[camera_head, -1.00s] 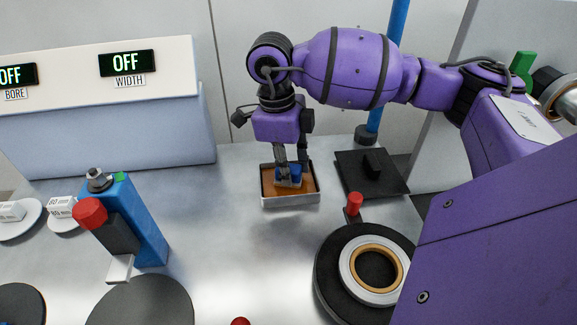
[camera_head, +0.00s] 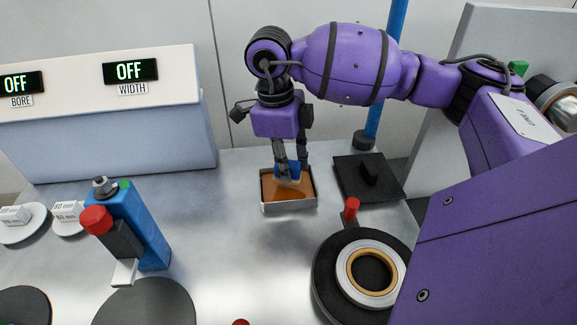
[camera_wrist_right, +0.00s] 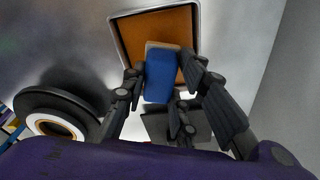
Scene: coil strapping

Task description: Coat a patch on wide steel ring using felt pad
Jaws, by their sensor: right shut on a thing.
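The felt pad is a blue block (camera_head: 292,168) with a pale felt end, and it also shows in the right wrist view (camera_wrist_right: 158,78). The wide steel ring (camera_head: 351,290) lies flat on a round black stand at the lower right, with a tan inner ring, apart from the gripper. My left gripper is not in view.
A blue post (camera_head: 146,228) with a red knob stands at the left by a dark disc (camera_head: 145,303). A black plate (camera_head: 370,180) lies right of the tray. The gauge box (camera_head: 110,120) reads OFF twice. Bare table lies between post and tray.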

